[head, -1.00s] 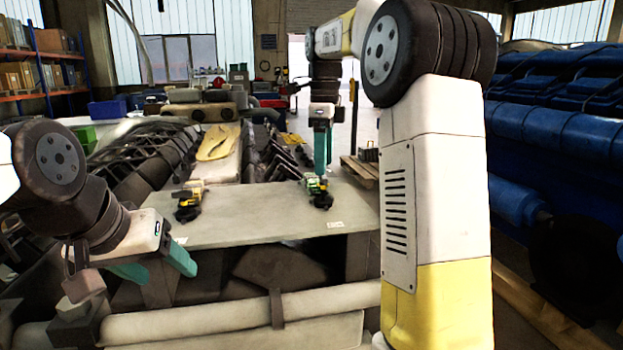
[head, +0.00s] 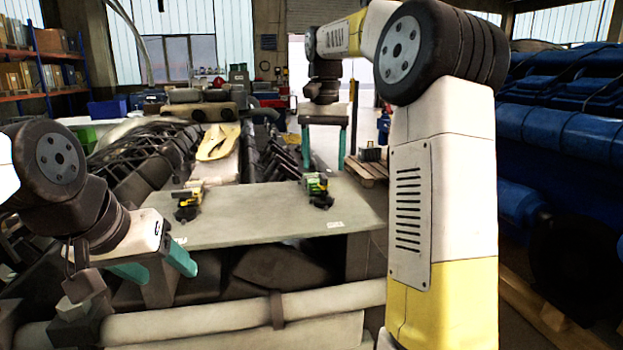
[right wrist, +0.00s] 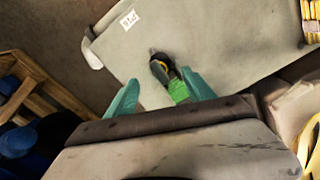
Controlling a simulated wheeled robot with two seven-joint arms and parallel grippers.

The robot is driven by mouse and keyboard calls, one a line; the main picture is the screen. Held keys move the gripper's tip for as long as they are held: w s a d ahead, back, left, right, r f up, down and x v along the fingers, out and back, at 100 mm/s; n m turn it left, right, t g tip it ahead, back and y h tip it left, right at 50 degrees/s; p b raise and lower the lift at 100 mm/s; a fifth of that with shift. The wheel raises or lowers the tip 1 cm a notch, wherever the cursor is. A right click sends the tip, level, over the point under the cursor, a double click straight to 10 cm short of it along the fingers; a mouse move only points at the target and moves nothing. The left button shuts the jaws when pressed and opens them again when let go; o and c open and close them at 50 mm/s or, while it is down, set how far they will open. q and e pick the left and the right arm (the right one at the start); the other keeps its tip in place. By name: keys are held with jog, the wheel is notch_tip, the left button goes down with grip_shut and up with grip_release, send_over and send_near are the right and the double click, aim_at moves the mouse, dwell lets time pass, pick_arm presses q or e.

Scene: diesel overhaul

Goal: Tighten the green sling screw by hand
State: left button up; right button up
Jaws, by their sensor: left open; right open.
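The green sling screw (head: 317,188), green with black and yellow parts, sits near the back right of the pale plate (head: 250,224). It also shows in the right wrist view (right wrist: 178,90), its dark end (right wrist: 160,68) on the plate. My right gripper (head: 324,162) is open and empty, pointing down above and behind the screw. In the right wrist view its teal fingers (right wrist: 160,80) show on either side of the screw, without visible contact. My left gripper (head: 166,272) is open and empty at the plate's front left.
A similar yellow and black fitting (head: 187,202) stands on the left of the plate. The plate between the two is clear. A yellow piece (head: 217,142) lies behind. A wooden pallet (head: 367,170) is at the right, and blue engines (head: 560,120) stand further right.

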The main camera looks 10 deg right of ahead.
aim_at(323, 175)
jog(key=n, duration=0.3)
jog(key=shift+n, duration=0.4)
jog(key=shift+f, duration=2.55)
grip_shut()
